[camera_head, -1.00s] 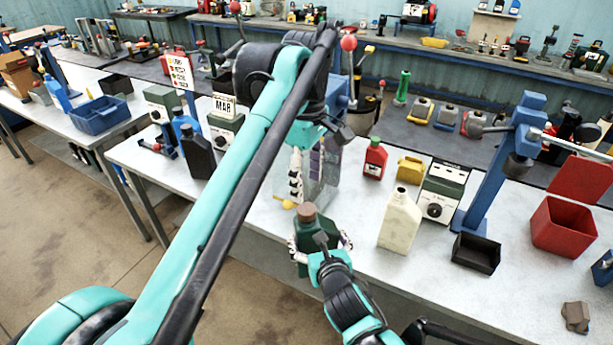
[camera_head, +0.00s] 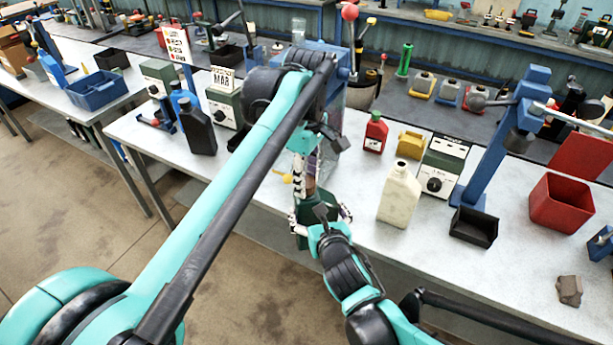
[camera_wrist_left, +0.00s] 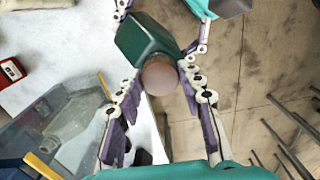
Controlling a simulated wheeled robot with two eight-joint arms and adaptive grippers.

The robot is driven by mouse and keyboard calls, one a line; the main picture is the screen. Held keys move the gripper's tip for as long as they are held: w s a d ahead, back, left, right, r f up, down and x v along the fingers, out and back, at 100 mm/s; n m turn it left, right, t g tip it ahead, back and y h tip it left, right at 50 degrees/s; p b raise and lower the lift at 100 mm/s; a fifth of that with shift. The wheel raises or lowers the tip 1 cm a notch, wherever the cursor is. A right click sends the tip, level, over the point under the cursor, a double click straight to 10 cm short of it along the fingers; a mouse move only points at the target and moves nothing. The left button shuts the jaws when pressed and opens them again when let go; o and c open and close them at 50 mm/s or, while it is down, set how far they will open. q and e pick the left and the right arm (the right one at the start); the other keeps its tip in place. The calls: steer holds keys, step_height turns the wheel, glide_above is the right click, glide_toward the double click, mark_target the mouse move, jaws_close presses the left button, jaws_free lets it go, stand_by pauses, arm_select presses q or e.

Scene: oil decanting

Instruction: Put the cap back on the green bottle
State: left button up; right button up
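The green bottle (camera_head: 317,222) is held by my right gripper (camera_head: 320,217) at the table's front edge. A brown round cap (camera_wrist_left: 160,76) is at the bottle's top; whether it is seated or loose I cannot tell. The bottle also shows in the left wrist view (camera_wrist_left: 147,40). My left gripper (camera_head: 303,178) reaches down from above. In the left wrist view its fingers (camera_wrist_left: 160,80) are spread on both sides of the cap, and I see no firm grip on it. The left arm partly hides this area in the head view.
A clear tank (camera_wrist_left: 60,125) stands close beside the left gripper. A cream jug (camera_head: 399,197), a red bottle (camera_head: 376,133), a yellow can (camera_head: 411,145) and a black tray (camera_head: 474,227) stand to the right. A black bottle (camera_head: 199,132) stands left. The table between is clear.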

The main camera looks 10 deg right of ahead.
arm_select(q)
steer(key=c, duration=0.5)
steer(key=m, duration=0.6)
steer(key=shift+m, duration=0.3)
steer(key=m, duration=1.8)
steer(key=o, duration=1.4)
steer(key=shift+c, duration=0.2)
